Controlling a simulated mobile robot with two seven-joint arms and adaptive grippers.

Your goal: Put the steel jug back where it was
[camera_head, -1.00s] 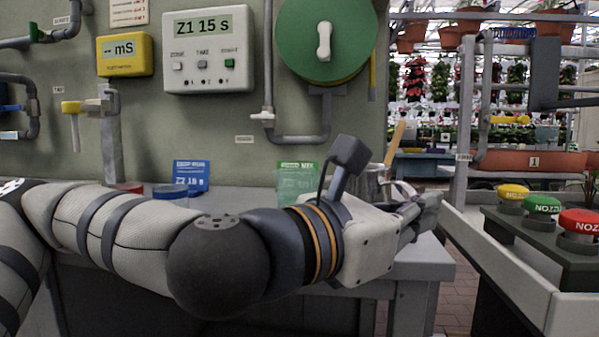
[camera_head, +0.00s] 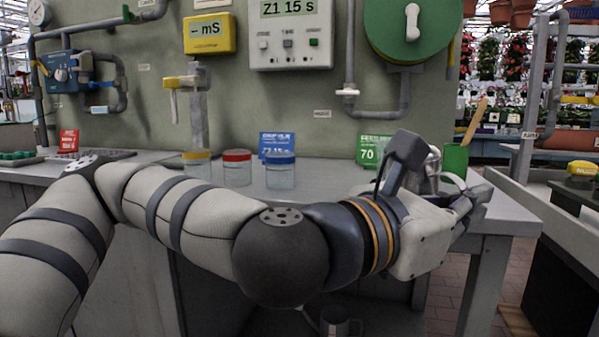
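The steel jug (camera_head: 428,171) shows only in part at the right end of the grey bench, behind my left wrist. Its shiny wall stands just left of a green cup, and its lower part is hidden. My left gripper (camera_head: 470,199) reaches in from the left, beside the jug and over the bench's right end. A pale curved piece, perhaps the jug's handle, shows near the fingers. The fingers point right and partly overlap, so whether they hold the jug is unclear. My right gripper is not in view.
The green cup (camera_head: 455,161) holds a wooden stick. Yellow-, red- (camera_head: 237,170) and blue-lidded (camera_head: 280,172) jars stand along the bench, with blue (camera_head: 277,145) and green (camera_head: 374,150) cards behind. A tray bench (camera_head: 545,215) stands right, across a brick-floored gap. A grey vessel (camera_head: 335,322) shows low down.

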